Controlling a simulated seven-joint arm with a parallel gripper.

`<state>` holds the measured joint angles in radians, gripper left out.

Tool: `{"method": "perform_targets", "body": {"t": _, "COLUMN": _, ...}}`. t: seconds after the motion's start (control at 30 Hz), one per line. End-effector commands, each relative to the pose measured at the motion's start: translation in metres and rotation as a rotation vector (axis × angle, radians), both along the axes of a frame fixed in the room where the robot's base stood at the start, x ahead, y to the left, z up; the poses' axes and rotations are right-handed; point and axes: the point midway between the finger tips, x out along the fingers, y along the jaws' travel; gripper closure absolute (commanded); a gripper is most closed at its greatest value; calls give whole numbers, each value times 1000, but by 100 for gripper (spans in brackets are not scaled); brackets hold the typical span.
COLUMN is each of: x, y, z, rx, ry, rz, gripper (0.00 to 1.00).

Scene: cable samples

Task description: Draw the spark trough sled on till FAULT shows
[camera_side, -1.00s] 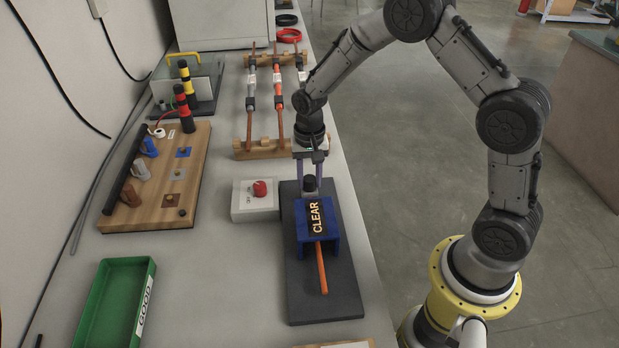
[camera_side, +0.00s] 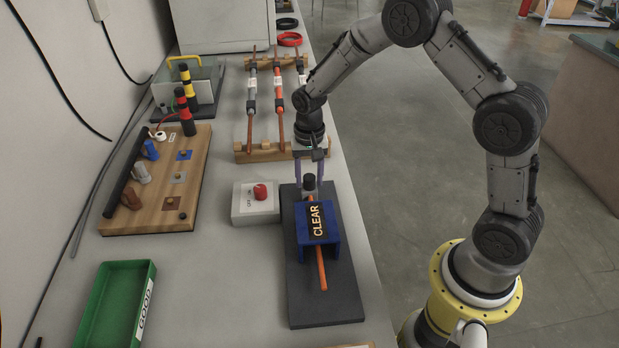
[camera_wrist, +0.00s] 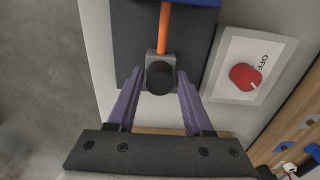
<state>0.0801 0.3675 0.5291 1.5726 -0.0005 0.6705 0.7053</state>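The sled is a small grey block with a black knob (camera_side: 309,181), on the dark base plate (camera_side: 325,305); the knob also shows in the wrist view (camera_wrist: 160,78). An orange cable (camera_side: 322,275) runs from the block through the blue trough housing (camera_side: 332,240) and sticks out at its near end. The sign (camera_side: 317,221) on the housing reads CLEAR. My gripper (camera_side: 309,182) points down at the sled, one purple finger on each side of the knob. In the wrist view my gripper (camera_wrist: 160,72) looks open, with narrow gaps beside the block.
A white switch box with a red knob (camera_side: 260,191) stands close left of the base plate. A wooden rack (camera_side: 267,153) with several cable samples stands behind my gripper. A green tray (camera_side: 82,325) and a wooden sample board (camera_side: 150,215) lie further left.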

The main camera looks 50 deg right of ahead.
Motion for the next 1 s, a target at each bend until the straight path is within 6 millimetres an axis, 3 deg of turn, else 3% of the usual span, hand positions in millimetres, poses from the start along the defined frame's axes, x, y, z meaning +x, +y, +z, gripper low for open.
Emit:
{"method": "perform_targets", "body": {"t": 0.1, "x": 0, "y": 0, "z": 0, "rx": 1, "ry": 1, "rz": 0, "gripper": 31}}
{"method": "perform_targets", "body": {"t": 0.47, "x": 0, "y": 0, "z": 4, "rx": 1, "ry": -1, "rz": 0, "gripper": 31}}
{"method": "perform_targets", "body": {"t": 0.67, "x": 1, "y": 0, "z": 35, "rx": 0, "ry": -4, "rz": 0, "gripper": 31}}
{"method": "perform_targets", "body": {"t": 1.0, "x": 1, "y": 0, "z": 107, "rx": 0, "ry": -4, "rz": 0, "gripper": 31}}
